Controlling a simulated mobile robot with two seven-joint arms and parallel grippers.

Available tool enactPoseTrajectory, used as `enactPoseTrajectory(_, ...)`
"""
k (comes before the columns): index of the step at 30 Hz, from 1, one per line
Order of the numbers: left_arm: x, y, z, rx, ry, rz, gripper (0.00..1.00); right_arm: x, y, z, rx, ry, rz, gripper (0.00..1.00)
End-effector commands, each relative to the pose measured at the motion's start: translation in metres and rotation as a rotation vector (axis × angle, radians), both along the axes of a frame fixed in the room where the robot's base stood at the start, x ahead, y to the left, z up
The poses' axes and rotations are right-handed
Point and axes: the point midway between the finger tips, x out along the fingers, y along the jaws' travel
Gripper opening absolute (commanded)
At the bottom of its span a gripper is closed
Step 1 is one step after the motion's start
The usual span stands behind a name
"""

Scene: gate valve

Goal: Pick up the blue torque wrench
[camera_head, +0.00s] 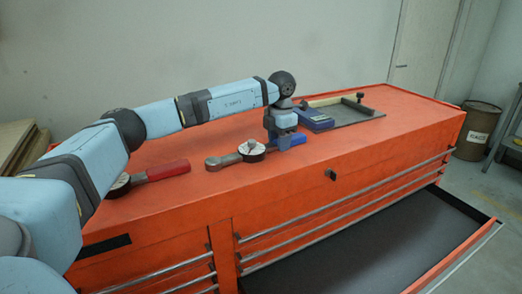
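The blue torque wrench lies on the orange cabinet top near the middle, with its grey head at the left, a round dial (252,150) and a blue handle (292,142) at the right. My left arm reaches over from the left, and my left gripper (284,138) points down at the blue handle, close to or touching it. The fingertips are small and partly merge with the handle, so I cannot tell whether they are closed on it. My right gripper is out of view.
A red-handled torque wrench (165,171) lies to the left, partly behind my arm. A blue box (315,119) and a dark tray with a wooden edge (352,112) stand just beyond the gripper. A lower drawer (375,250) is open. A brown barrel (478,130) stands at the right.

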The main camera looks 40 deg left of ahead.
Motion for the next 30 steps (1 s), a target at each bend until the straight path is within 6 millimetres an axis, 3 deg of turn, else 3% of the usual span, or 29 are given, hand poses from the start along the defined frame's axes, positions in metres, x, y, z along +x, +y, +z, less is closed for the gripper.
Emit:
enactPoseTrajectory(2,0.000,0.000,0.000,0.000,0.000,0.000,0.00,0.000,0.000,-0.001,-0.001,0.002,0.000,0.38)
enactPoseTrajectory(17,0.001,0.000,0.011,0.000,-0.003,0.000,0.00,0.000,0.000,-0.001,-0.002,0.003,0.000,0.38)
enactPoseTrajectory(23,0.001,0.000,0.036,-0.001,-0.005,0.000,0.00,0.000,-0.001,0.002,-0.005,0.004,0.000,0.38)
enactPoseTrajectory(30,0.001,0.000,0.095,-0.002,-0.007,0.000,0.00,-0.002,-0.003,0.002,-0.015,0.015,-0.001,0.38)
